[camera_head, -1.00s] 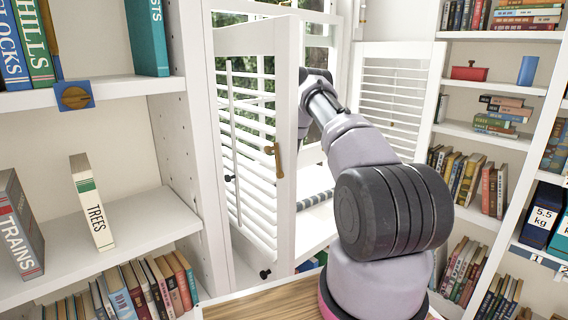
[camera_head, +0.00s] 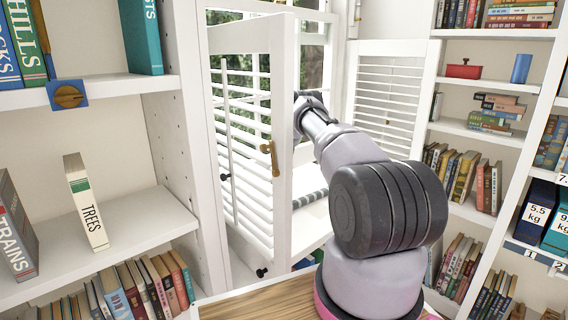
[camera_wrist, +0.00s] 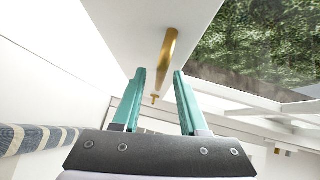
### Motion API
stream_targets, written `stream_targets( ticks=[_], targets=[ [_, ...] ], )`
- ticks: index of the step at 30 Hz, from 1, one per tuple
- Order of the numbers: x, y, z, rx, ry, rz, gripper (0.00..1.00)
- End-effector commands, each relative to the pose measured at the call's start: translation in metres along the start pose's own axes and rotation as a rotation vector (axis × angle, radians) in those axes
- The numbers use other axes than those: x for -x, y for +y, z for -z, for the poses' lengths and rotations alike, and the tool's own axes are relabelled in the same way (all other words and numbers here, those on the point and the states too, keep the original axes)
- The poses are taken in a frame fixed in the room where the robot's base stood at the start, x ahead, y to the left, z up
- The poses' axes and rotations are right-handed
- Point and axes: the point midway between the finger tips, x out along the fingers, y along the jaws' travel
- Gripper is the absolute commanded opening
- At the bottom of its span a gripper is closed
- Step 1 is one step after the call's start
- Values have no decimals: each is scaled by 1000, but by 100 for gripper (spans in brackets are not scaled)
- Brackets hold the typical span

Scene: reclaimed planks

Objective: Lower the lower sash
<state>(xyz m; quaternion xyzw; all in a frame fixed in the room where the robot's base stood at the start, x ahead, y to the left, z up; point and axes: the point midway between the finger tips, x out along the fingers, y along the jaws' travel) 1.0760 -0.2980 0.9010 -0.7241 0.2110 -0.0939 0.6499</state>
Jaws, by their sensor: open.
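The window (camera_head: 315,62) shows between two white louvred shutters in the head view, with greenery behind its glass. The left shutter (camera_head: 280,90) stands open toward me and hides my gripper there. In the wrist view my gripper (camera_wrist: 160,75) is open, with two teal fingers apart and nothing held. A brass bar (camera_wrist: 168,50) on a white panel (camera_wrist: 135,25) shows just beyond the fingertips, and a small brass knob (camera_wrist: 155,98) shows between the fingers. I cannot tell whether this panel is the lower sash or whether the fingers touch the bar.
The left shutter has a brass catch (camera_head: 268,155). The right shutter (camera_head: 390,90) is folded back. A striped roll (camera_wrist: 35,140) shows at left in the wrist view. Bookshelves (camera_head: 110,87) stand at left, with more shelves (camera_head: 480,133) at right.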

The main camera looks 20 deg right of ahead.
Motion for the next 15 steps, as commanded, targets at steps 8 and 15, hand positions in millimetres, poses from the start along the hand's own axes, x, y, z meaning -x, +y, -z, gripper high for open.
stream_targets(
  ticks=[8,15],
  targets=[
    [0,0,0,0,0,0,0],
    [0,0,0,0,0,0,0]
  ],
)
